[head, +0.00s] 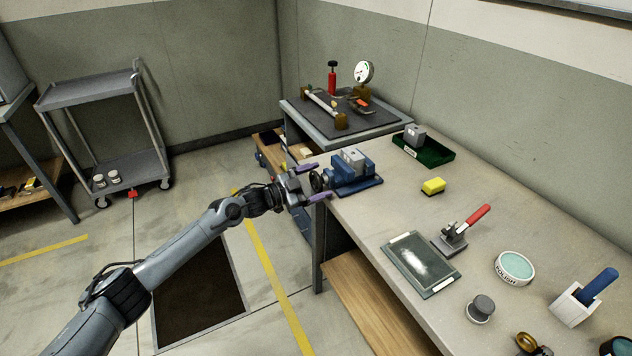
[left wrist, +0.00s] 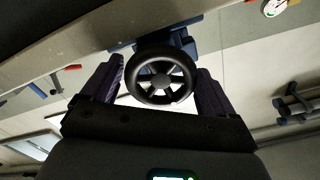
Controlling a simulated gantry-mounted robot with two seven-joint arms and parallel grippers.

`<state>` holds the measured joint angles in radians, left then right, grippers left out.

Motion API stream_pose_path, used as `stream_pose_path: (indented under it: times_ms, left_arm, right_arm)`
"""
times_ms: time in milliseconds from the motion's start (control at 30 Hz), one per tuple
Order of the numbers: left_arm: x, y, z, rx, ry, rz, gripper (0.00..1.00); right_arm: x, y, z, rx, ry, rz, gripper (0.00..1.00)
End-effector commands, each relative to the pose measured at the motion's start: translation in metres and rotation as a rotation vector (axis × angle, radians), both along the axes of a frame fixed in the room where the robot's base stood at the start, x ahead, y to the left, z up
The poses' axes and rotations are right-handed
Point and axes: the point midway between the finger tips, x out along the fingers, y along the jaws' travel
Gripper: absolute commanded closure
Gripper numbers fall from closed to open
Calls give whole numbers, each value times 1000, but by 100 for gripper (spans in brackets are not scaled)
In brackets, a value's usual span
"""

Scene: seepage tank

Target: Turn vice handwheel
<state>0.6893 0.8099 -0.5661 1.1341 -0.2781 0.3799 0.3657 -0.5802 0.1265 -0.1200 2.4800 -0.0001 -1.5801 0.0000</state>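The blue vice (head: 352,172) with a grey block in its jaws stands at the near left corner of the workbench. Its dark spoked handwheel (head: 316,180) faces left, out over the bench edge. My left gripper (head: 320,182) is open, with its purple fingers on either side of the handwheel. In the left wrist view the black handwheel (left wrist: 161,76) sits between the two spread fingers, close to both. I cannot tell whether either finger touches the rim. My right gripper is in neither view.
A gauge rig (head: 345,108) stands behind the vice. Open floor lies left of the bench.

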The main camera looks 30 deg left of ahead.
Motion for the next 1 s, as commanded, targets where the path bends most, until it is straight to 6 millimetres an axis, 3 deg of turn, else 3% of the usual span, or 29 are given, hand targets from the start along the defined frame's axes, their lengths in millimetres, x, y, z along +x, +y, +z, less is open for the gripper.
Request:
stream_pose_path:
  times_ms: [67, 467, 1000]
  left_arm:
    - [0, 0, 0, 0, 0, 0, 0]
    - [-7, 4, 0, 0, 1, 1, 0]
    - [-75, 40, 1, 1, 4, -1, 0]
  right_arm:
    - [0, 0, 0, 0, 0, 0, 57]
    - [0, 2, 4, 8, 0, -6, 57]
    - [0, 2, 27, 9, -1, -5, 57]
